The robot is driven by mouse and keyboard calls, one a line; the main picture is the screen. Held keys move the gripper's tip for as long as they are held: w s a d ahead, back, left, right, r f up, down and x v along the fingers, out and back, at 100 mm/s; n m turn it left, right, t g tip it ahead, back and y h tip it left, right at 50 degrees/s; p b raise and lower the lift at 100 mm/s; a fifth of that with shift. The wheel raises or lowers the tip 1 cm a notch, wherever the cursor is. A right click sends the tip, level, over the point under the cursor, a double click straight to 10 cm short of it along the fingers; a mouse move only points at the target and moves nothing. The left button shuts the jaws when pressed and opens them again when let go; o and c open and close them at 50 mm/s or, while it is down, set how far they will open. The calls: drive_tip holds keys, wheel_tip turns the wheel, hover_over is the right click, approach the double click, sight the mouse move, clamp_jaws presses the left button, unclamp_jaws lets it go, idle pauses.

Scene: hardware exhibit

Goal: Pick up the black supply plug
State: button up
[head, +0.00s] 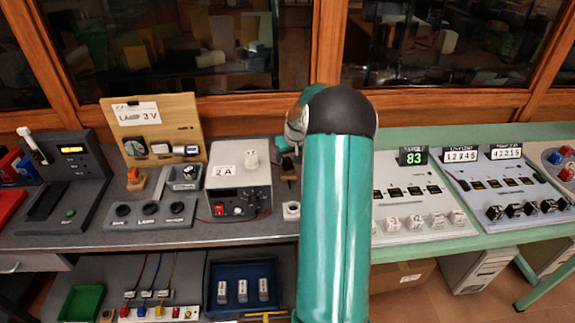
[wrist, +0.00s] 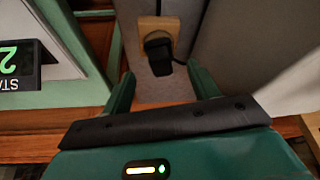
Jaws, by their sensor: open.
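The black plug (wrist: 158,46) shows in the wrist view, set against a tan wooden block (wrist: 157,24), with a black cable running off to its right. My gripper (wrist: 160,84) is open, and its two green fingers stand apart on either side below the plug in the picture. Nothing is between the fingertips, and the plug lies beyond them, roughly centred on the gap. In the head view my teal arm hides much of the bench middle, and I cannot clearly make out the plug or the fingertips there.
A grey supply box labelled 2 A (head: 240,192) stands left of my arm. A lamp board (head: 152,130) and a dark console (head: 62,185) are farther left. Counter panels (head: 415,190) fill the right bench.

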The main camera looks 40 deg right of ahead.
sight(287, 159)
drive_tip(key=x, duration=0.3)
drive_tip(key=shift+w+f, duration=0.2)
drive_tip(key=shift+f, duration=0.1)
drive_tip(key=shift+c, duration=0.2)
drive_tip(key=c, duration=1)
drive_tip(key=shift+r, duration=0.2)
drive_tip(key=shift+c, duration=0.2)
drive_tip(key=shift+r, duration=0.2)
drive_tip(key=r, duration=0.3)
drive_tip(key=shift+s+a+r, duration=0.15)
drive_tip(key=shift+a, duration=0.1)
drive_tip(key=s+a+r, duration=0.7)
drive_tip(key=a+r, duration=0.2)
drive_tip(key=a, duration=0.2)
drive_tip(key=shift+s, duration=0.35)
